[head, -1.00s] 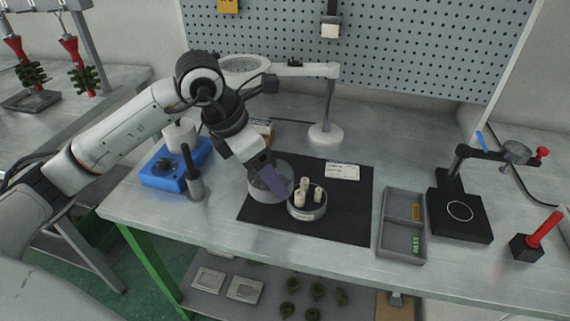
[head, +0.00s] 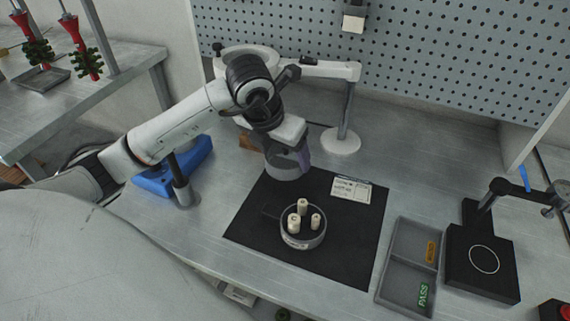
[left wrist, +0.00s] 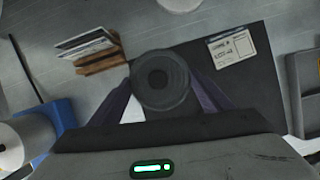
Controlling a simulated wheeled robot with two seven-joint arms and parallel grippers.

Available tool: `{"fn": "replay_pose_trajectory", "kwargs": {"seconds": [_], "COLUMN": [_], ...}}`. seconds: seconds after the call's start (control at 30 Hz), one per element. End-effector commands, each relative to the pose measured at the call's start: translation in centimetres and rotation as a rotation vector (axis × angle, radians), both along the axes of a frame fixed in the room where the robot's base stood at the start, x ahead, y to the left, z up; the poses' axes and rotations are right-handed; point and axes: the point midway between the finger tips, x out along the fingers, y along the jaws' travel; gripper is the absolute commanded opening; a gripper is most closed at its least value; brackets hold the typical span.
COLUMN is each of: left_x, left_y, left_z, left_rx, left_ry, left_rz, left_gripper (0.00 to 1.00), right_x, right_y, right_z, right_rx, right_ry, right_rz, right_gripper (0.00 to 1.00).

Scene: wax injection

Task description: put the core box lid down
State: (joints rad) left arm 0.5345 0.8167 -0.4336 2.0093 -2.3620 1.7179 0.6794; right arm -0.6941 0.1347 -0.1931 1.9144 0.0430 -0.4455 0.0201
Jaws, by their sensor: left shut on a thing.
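The core box lid (head: 284,170) is a grey round cap. My left gripper (head: 303,158) is shut on it near the back left edge of the black mat (head: 352,245). In the left wrist view the lid (left wrist: 160,82) shows as a dark ringed disc between the two purple fingers. I cannot tell whether its underside touches the surface. The round grey core box (head: 303,241) stands open on the mat in front of the lid, apart from it, with three pale cores (head: 302,206) upright inside. My right gripper is not in view.
A white label card (head: 352,189) lies at the mat's back right. A grey two-part tray (head: 408,262) with a PASS label and a black stand (head: 483,262) are to the right. A blue device (head: 175,172) is at left.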

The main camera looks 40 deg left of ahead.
Motion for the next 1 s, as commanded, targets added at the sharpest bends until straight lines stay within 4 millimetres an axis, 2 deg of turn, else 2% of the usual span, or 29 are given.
{"fn": "replay_pose_trajectory", "kwargs": {"seconds": [0.3, 0.63, 0.67, 0.73, 1.0], "left_x": [-0.1, 0.0, 0.0, 0.0, 0.0], "left_y": [0.0, 0.0, 0.0, 0.0, 0.0], "left_z": [-3.7, -4.1, -4.0, -4.0, -3.9], "left_rx": [-0.001, 0.0, -0.001, -0.001, 0.0], "left_ry": [0.003, 0.0, 0.0, 0.0, 0.001], "left_rz": [-0.001, -0.001, -0.001, -0.001, -0.001], "left_gripper": [0.49, 0.49, 0.77, 0.89, 0.91], "right_x": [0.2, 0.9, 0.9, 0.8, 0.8], "right_y": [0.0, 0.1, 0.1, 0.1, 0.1], "right_z": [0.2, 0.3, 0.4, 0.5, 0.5], "right_rx": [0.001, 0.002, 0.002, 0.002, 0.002], "right_ry": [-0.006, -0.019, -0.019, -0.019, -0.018], "right_rz": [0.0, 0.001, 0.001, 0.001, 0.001], "right_gripper": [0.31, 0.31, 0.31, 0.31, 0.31]}}
